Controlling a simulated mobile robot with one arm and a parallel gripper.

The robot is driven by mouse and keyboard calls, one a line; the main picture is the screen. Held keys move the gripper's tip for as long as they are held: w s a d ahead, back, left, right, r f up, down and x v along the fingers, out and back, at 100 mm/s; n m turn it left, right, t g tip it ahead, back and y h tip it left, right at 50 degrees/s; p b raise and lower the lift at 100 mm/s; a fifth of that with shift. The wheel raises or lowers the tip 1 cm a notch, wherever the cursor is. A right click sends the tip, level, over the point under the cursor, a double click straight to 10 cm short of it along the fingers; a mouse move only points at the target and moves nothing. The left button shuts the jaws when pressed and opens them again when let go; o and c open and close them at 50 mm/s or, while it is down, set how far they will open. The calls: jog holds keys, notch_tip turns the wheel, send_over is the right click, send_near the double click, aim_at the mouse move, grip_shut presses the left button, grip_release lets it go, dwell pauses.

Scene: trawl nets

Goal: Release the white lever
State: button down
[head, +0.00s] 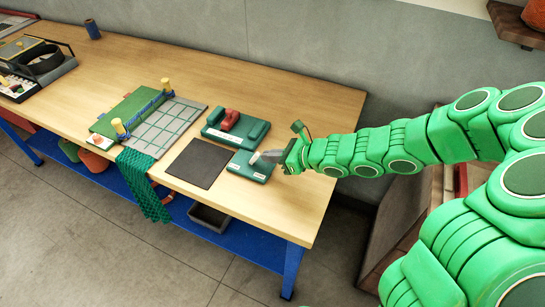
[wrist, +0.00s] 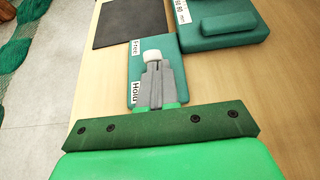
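The white lever (wrist: 152,56) shows as a pale rounded end at my fingertips in the wrist view. It stands over a green base plate (wrist: 135,75), which has a "Free" label at the far end and a "Hold" label at the near end. My gripper (wrist: 151,72) has its two grey fingers close together, and they appear shut on the lever. The fingers hide the lower part of the lever. In the head view my gripper (head: 268,157) is over the green base (head: 252,173) near the table's right end.
A second green base with a red lever (head: 230,120) stands just behind. A dark mat (head: 199,163) lies to the left. Farther left is a grid board with posts (head: 164,122) and green netting (head: 146,186) hanging off the front edge. The wooden table (head: 300,100) is clear at the back right.

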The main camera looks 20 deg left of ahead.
jog(key=shift+a+r+h, duration=0.15)
jog(key=shift+h, duration=0.5)
jog(key=shift+a+r+h, duration=0.1)
jog(key=shift+h, duration=0.55)
jog(key=shift+s+a+h, duration=0.15)
jog(key=shift+s+h, duration=0.1)
jog(key=shift+h, duration=0.55)
jog(key=shift+w+a+r, duration=0.15)
jog(key=shift+a+r, duration=0.55)
jog(key=shift+a, duration=0.1)
jog(key=shift+w+r, duration=0.1)
jog(key=shift+r, duration=0.15)
dwell(0.4)
jog(key=shift+r, duration=0.65)
